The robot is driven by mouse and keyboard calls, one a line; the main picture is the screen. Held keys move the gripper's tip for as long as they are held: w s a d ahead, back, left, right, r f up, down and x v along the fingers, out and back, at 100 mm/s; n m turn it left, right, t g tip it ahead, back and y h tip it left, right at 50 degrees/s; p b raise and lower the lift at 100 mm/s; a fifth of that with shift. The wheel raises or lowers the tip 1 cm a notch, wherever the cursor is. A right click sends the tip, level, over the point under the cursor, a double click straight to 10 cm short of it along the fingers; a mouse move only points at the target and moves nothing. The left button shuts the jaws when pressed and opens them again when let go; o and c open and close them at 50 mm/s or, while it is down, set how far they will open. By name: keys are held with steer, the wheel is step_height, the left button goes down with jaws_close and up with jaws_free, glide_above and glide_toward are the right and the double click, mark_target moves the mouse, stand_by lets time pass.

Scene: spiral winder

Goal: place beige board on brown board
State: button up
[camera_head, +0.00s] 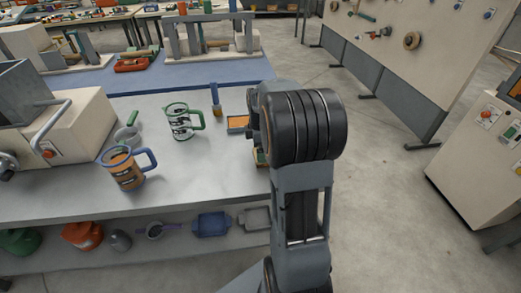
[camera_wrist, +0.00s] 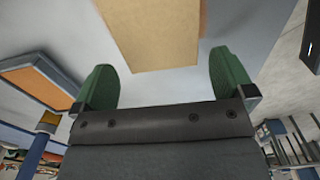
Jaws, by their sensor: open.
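The beige board (camera_wrist: 160,35) is at the top middle of the wrist view, its end reaching between the two green fingers of my gripper (camera_wrist: 165,73). The gripper is open, with a gap between each finger and the board, and does not visibly touch it. A flat orange-brown board (camera_wrist: 38,80) with a darker rim, likely the brown board, lies left of the fingers and apart from the beige one. It also shows on the table in the head view (camera_head: 238,122). There my arm hides most of the gripper and the beige board.
A cream crank machine (camera_head: 75,135) stands at left. Open floor lies at right.

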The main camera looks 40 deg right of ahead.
step_height(320, 180, up, 10)
steer(key=f+p, duration=0.1)
steer(key=s+a+f+m+t, duration=0.3)
steer(key=s+a+m, duration=1)
steer(key=a, duration=0.5)
steer(key=shift+s+f, duration=0.2)
steer(key=shift+f, duration=0.05)
step_height(320, 180, up, 11)
steer(key=p, duration=0.9)
steer(key=shift+s+f+t+p, duration=0.15)
steer(key=shift+t+p, duration=0.15)
